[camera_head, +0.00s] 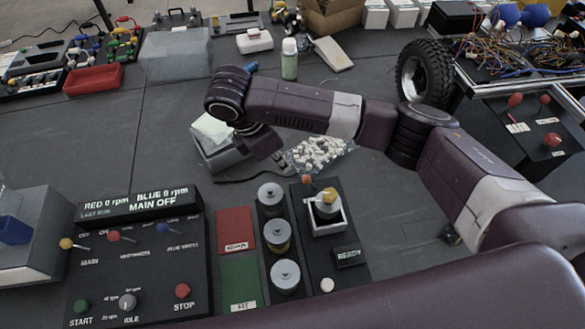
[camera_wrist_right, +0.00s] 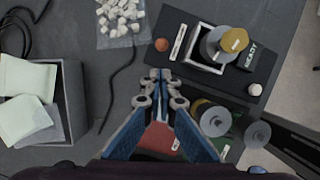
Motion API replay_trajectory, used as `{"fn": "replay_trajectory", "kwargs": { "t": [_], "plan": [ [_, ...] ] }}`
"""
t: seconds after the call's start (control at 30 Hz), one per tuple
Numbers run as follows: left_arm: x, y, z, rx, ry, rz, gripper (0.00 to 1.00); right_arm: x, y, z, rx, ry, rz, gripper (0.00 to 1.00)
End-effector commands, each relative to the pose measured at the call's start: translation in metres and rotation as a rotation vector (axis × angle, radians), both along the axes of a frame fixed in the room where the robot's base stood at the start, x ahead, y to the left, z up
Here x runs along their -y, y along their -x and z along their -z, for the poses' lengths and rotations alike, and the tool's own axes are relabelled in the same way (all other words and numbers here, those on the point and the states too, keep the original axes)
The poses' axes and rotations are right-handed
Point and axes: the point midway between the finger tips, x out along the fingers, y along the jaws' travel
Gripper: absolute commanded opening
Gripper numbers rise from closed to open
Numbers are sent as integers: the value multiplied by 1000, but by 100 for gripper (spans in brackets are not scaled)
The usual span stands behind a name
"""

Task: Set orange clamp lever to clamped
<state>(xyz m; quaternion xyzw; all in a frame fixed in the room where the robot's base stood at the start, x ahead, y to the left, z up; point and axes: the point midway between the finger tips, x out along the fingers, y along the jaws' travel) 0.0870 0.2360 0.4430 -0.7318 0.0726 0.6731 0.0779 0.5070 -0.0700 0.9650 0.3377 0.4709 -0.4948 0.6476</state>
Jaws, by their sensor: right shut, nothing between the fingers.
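The orange clamp lever shows as an orange ball knob (camera_head: 307,180) at the far-left corner of a black clamp panel (camera_head: 347,226). It also shows in the right wrist view (camera_wrist_right: 161,45), and its shaft is hard to make out. The panel carries a square white-rimmed holder (camera_head: 344,220) with a grey, yellow-topped part (camera_head: 328,197) in it. My right gripper (camera_wrist_right: 160,75) is shut and empty. Its fingertips appear just below the orange knob in the wrist view, with no clear contact. In the head view my right arm hides most of it. My left gripper is out of view.
Several grey cylinders (camera_head: 277,236) stand beside the panel, next to red (camera_head: 235,228) and green (camera_head: 241,280) pads. A grey bin (camera_head: 215,150) and a bag of white pieces (camera_head: 320,150) lie behind. A control panel (camera_head: 140,255) is at left, a wheel (camera_head: 424,71) at right.

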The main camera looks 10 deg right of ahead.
Motion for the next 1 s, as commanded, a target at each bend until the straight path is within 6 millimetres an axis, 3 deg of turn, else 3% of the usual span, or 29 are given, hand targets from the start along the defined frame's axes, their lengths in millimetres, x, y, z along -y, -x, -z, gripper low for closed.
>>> {"fn": "replay_trajectory", "kwargs": {
  "t": [0.13,0.33,0.63,0.8,1.0],
  "plan": [
    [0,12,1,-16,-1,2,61,0,0,0,0,0,0,0],
    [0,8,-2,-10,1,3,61,3,0,7,-2,1,1,0],
    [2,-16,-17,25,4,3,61,20,-3,55,-3,3,2,0],
    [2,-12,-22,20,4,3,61,28,-5,79,-1,1,2,0],
    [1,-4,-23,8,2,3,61,33,-6,93,0,2,0,0]
  ]
}}
